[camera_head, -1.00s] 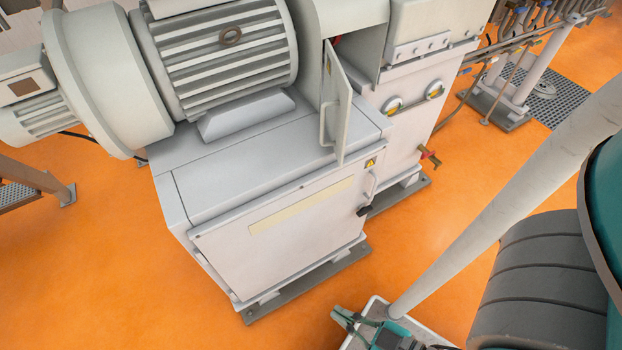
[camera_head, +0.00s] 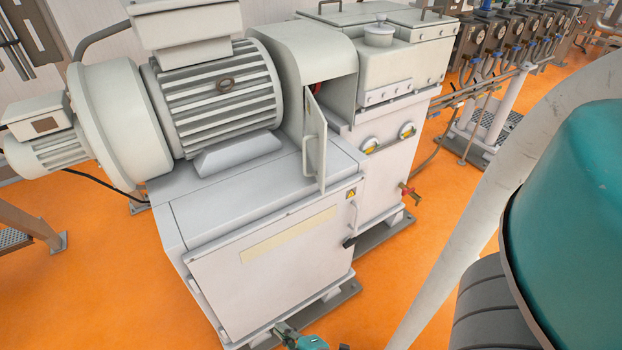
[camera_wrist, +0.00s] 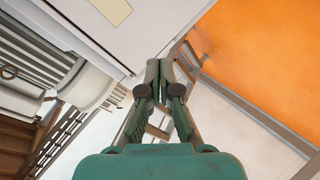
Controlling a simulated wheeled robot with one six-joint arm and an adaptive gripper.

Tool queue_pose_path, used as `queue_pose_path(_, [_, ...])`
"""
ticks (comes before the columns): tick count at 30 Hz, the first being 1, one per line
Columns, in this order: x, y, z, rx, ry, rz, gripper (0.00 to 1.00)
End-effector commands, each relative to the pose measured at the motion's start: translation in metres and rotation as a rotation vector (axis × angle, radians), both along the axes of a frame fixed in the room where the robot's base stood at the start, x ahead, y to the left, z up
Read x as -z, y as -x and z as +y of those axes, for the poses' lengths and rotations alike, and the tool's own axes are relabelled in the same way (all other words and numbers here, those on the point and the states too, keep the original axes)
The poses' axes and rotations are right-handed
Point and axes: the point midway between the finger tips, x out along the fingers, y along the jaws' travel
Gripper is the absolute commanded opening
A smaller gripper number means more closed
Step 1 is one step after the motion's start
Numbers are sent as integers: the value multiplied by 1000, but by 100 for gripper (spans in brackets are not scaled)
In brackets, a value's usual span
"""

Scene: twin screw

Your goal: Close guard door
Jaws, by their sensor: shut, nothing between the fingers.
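The guard door (camera_head: 314,140) is a light grey panel with a bar handle on its outer face. It stands swung open at the front of the grey guard housing (camera_head: 306,62), beside the large ribbed motor. The housing's opening shows dark with a bit of red inside. My gripper (camera_head: 282,328) is green and sits at the bottom edge of the head view, low in front of the machine cabinet and well below the door. In the wrist view my gripper (camera_wrist: 160,66) is shut and empty, in front of the cabinet's edge. The door is not recognisable in the wrist view.
A red-handled valve (camera_head: 410,192) sticks out at the right. Orange floor (camera_head: 440,235) is clear in front of the right side. A metal stand (camera_head: 30,205) is at the left.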

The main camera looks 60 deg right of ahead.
Motion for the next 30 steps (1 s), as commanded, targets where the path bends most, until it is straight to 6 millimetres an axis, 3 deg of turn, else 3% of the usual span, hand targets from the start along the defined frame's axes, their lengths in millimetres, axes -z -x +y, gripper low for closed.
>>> queue_pose_path(1, [-2, -17, -12, 28, 61, 12, 0])
queue_pose_path(8, [-24, -71, -73, 201, 334, 101, 0])
queue_pose_path(15, [-78, -109, -133, 460, 558, 187, 0])
queue_pose_path(22, [-149, -123, -175, 764, 693, 264, 0])
queue_pose_path(27, [-195, -121, -189, 967, 731, 311, 0])
queue_pose_path(30, [-212, -119, -192, 1046, 734, 327, 0])
